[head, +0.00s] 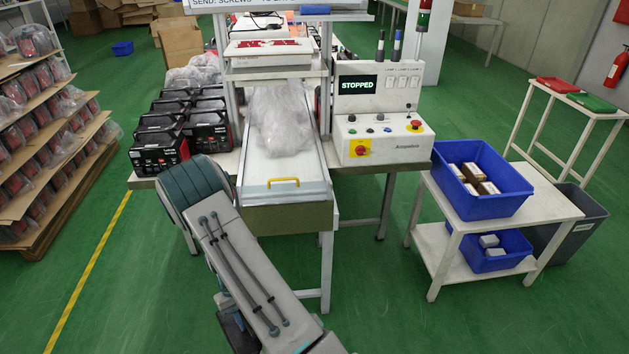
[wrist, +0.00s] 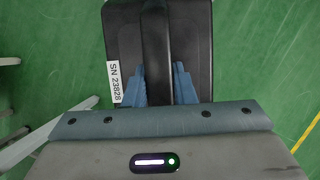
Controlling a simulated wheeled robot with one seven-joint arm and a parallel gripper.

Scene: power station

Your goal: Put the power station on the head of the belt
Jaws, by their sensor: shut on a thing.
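My gripper (wrist: 158,88) is shut on the handle of a black power station (wrist: 190,40) with a white label reading SN 23828. In the wrist view the power station hangs over green floor. In the head view my arm covers the lower middle, and I cannot make out the gripper or the held power station there.
Several black-and-red power stations (head: 158,145) stand on the table left of the belt. A control panel (head: 378,135) reading STOPPED is on the right. A white cart (head: 545,205) holds a blue crate (head: 490,200). A shelf (head: 75,185) of bagged units stands left.

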